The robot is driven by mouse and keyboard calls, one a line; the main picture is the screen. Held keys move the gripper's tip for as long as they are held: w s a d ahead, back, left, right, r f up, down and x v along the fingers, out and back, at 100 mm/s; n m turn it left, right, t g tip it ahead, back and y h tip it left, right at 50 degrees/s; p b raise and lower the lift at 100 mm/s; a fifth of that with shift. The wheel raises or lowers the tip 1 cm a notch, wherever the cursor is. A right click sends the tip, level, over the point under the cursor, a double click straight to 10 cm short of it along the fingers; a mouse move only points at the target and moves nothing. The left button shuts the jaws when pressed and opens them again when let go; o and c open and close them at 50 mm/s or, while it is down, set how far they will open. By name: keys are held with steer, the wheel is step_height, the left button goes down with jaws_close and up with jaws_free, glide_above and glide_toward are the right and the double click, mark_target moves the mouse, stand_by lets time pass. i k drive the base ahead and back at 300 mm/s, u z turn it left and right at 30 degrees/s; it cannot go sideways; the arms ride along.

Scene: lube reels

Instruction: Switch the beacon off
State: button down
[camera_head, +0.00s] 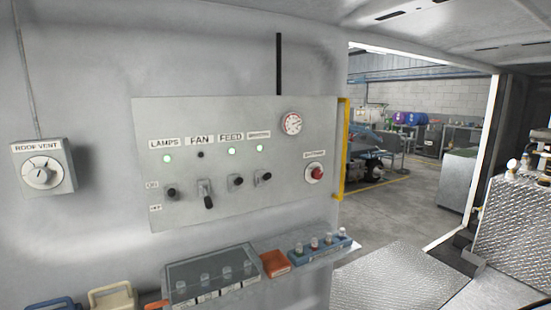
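A grey control panel (240,205) is mounted on the wall. It has several switches in a row under the labels LAMPS, FAN, FEED and a fourth label (259,135) too small to read surely; it may be the beacon's. Under that label are a lit green lamp (260,148) and a small dark toggle switch (265,177); its exact position is hard to tell. The LAMPS switch (171,192) and FEED switch (237,181) also have lit green lamps. The FAN lever (207,199) points down and its lamp (201,154) is dark. My gripper is not in view.
A round gauge (292,123) and a red push button (317,174) are at the panel's right. A yellow rail (342,150) edges the doorway. A ROOF VENT dial (42,174) hangs left.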

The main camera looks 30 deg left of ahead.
mark_target(267, 176)
steer(key=u, duration=0.35)
steer(key=i, duration=1.3)
steer(key=u, duration=1.65)
steer(key=i, duration=1.05)
steer(key=u, duration=0.8)
